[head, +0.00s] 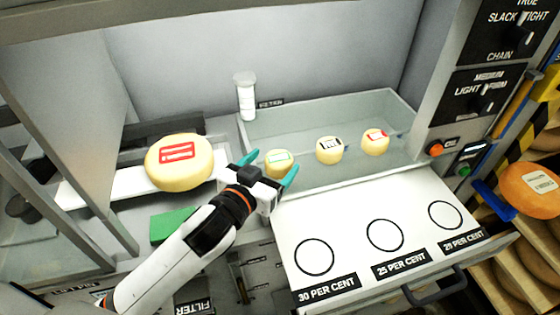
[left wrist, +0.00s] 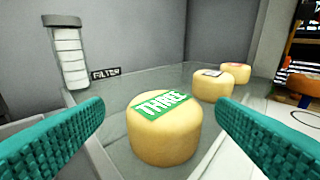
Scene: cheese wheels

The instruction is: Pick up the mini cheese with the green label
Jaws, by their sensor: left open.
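The mini cheese with the green label (head: 278,164) sits at the left end of a clear tray. It also shows in the left wrist view (left wrist: 165,135), upright, with "THREE" on its label. My left gripper (head: 270,168) is open, with its teal fingers on either side of this cheese in the head view. In the left wrist view the fingers (left wrist: 158,132) are left and right of the cheese, apart from it. The cheese is not held. My right gripper is not in view.
A black-label mini cheese (head: 329,151) and a red-label one (head: 375,142) stand to the right in the tray (head: 300,116). A white filter bottle (head: 245,97) stands behind. A large cheese wheel (head: 180,162) lies left. A circle-marked white board (head: 350,215) is in front.

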